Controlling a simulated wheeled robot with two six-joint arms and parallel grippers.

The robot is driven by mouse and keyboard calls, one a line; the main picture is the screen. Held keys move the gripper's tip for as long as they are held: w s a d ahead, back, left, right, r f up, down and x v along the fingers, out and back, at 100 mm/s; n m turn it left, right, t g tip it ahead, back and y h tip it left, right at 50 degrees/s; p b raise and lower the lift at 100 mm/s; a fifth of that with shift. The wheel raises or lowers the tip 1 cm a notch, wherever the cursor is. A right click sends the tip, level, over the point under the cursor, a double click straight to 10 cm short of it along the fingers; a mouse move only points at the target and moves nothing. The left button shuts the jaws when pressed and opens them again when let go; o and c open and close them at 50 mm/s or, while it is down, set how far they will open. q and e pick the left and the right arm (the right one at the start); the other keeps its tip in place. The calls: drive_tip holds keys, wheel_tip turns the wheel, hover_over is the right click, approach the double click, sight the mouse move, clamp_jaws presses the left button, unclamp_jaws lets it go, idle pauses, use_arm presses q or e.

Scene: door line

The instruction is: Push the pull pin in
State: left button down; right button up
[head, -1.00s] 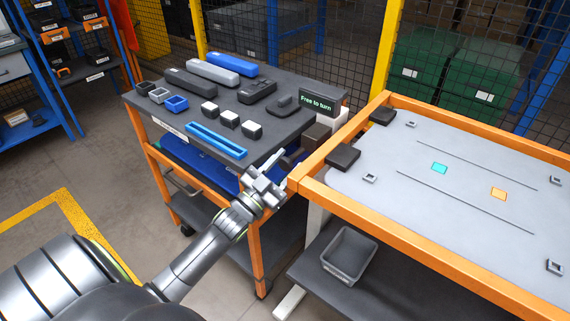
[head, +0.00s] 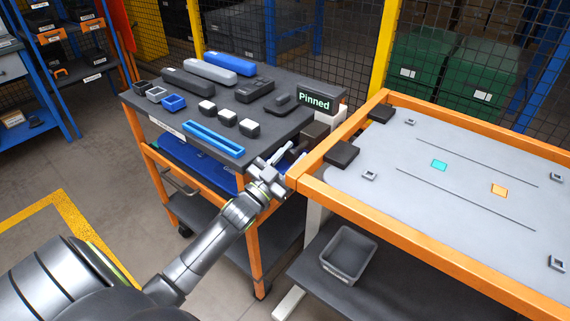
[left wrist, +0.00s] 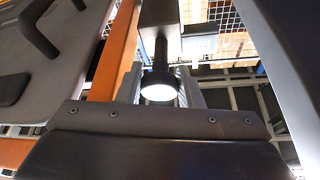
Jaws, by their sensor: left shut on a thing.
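The pull pin (left wrist: 158,84) shows in the left wrist view as a dark stem with a round knob whose end is brightly lit. Its stem runs up to a grey block. In the head view it is too small and too covered to make out. My left gripper (head: 281,156) is at the gap between the tool cart and the orange-framed table. It is shut on the pin's knob. A small sign (head: 314,100) at the cart's right corner reads "Pinned". My right gripper is in neither view.
The dark-topped cart (head: 285,132) carries blue, grey and black parts and several white-topped blocks. The orange-framed table (head: 400,205) stands close at the right, with a grey bin (head: 349,252) below it. Floor is free at the left front.

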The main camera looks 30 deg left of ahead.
use_arm(q)
drive_tip(key=shift+r, duration=0.1)
drive_tip(key=c, duration=1.3)
unclamp_jaws()
drive_tip(key=shift+w, duration=0.1)
drive_tip(key=shift+o, duration=0.2)
drive_tip(key=shift+w, duration=0.15)
drive_tip(key=b+v, duration=0.1)
drive_tip(key=v, duration=1.6)
drive_tip(key=shift+s, duration=0.25)
